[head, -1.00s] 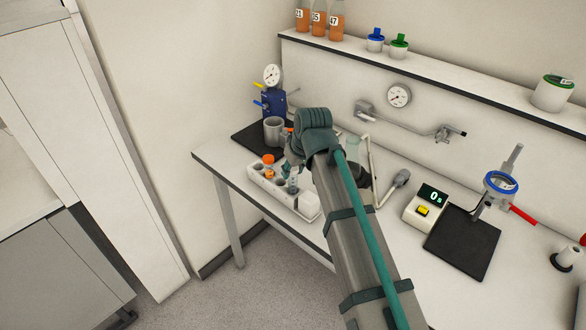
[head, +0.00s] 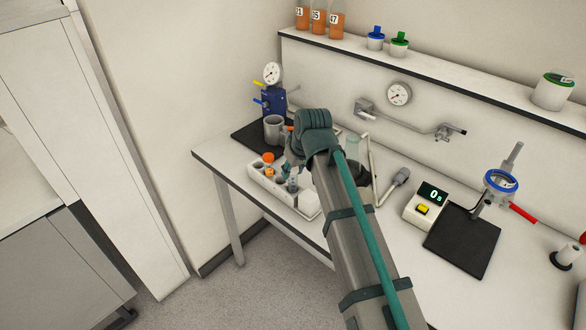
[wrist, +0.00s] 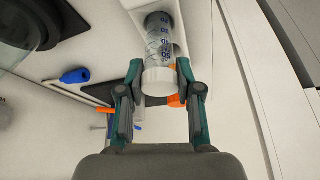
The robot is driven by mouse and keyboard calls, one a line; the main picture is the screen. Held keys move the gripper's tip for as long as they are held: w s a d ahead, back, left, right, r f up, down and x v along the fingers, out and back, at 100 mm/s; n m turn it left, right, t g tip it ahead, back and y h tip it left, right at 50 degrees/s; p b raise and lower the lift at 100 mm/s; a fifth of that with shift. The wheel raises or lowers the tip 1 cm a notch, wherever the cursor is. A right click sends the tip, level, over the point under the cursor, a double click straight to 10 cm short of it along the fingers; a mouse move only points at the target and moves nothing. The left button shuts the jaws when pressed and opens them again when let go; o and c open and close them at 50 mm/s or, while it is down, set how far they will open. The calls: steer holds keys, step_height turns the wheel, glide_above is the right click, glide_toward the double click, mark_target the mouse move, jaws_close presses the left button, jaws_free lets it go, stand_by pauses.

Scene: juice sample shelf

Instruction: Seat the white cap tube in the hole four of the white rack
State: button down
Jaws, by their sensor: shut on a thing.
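The white cap tube (wrist: 160,75) is clear with blue graduation marks. In the wrist view my gripper (wrist: 160,68) is shut on it near the white cap, and the cap faces the camera. The white rack (head: 306,203) stands at the table's left front in the head view. My gripper (head: 292,178) is over the rack there, mostly hidden by my arm. In the wrist view the tube's far end meets the white rack (wrist: 178,40). I cannot tell which hole it is at or how deep it sits.
An orange-capped tube (head: 268,158) stands in the rack, close to my gripper. A grey mug (head: 273,128) and a blue gauge device (head: 273,100) are behind it. A timer (head: 424,208) and a black plate (head: 463,243) lie to the right.

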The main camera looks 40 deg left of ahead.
steer(key=shift+f+b, duration=0.3)
steer(key=shift+f, duration=0.45)
steer(key=c, duration=0.7)
jaws_free()
steer(key=shift+r, duration=0.1)
